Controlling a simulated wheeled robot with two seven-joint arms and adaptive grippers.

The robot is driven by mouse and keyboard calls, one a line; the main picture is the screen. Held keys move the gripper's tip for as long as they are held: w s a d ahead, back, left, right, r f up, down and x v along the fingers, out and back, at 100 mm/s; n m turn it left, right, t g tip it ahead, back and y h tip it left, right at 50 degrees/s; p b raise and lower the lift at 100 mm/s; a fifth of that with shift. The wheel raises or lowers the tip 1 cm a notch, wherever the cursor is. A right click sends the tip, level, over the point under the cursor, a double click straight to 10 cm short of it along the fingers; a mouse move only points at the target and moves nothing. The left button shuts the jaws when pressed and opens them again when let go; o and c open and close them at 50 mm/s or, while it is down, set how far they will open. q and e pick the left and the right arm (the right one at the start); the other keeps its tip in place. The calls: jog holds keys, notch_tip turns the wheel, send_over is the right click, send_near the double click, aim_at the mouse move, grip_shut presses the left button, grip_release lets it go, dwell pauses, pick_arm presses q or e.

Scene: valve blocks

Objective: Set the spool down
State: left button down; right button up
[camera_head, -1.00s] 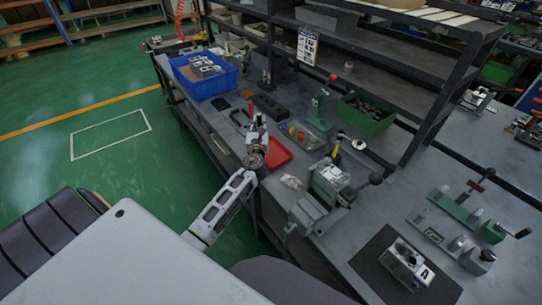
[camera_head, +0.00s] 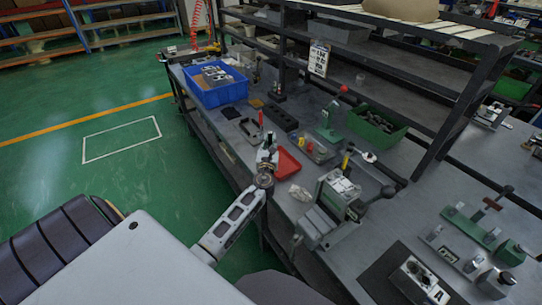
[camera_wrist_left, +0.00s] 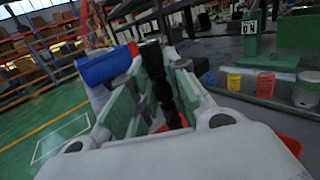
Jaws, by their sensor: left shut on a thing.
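My left gripper (camera_head: 267,154) is over the front edge of the grey bench, just left of the red tray (camera_head: 288,163). In the left wrist view its pale green-grey fingers are closed on a dark, ribbed, upright piece, the spool (camera_wrist_left: 160,82). In the head view the spool is too small to make out clearly. I cannot tell whether it touches anything below. My right gripper is not in view.
A blue bin (camera_head: 238,92) with metal blocks stands at the bench's far left. A vise (camera_head: 325,215) stands right of the gripper. A green bin (camera_head: 377,125) and a tray of coloured parts (camera_head: 316,150) are behind. A valve block (camera_head: 420,278) sits on a dark mat at front right.

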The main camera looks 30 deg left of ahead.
pick_arm(q)
jog(key=shift+f, duration=0.9)
jog(key=shift+f+b, duration=0.35)
notch_tip(320, 180, down, 3)
jog(key=shift+r+b, duration=0.15)
jog(key=shift+b, duration=0.3)
jog(key=shift+f, duration=0.3)
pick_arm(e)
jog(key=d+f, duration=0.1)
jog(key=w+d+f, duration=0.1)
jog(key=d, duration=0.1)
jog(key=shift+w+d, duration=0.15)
pick_arm(q)
jog(key=shift+f, duration=0.1)
